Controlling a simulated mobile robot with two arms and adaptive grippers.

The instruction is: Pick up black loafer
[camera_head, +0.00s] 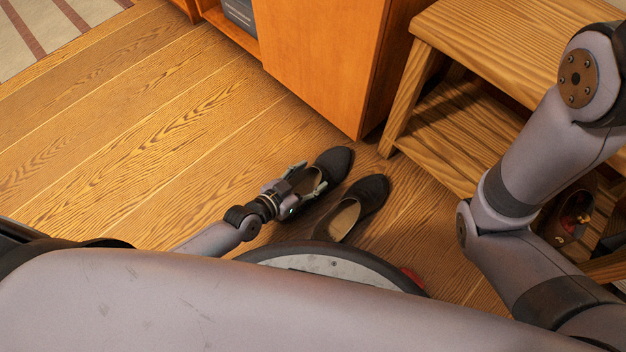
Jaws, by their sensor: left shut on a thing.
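Two black loafers lie side by side on the wooden floor, toes pointing up and to the right. My left gripper (297,189) is at the left black loafer (335,162), with its fingers around the shoe's middle, shut on it. The gripper covers part of that shoe's opening and heel. I cannot tell whether this shoe is off the floor.
An orange wooden cabinet (322,55) stands just beyond the shoes. A wooden bench with a lower shelf (455,130) is at the right, with dark shoes (566,215) near its lower end. The floor (130,130) to the left is clear up to a striped rug (45,30).

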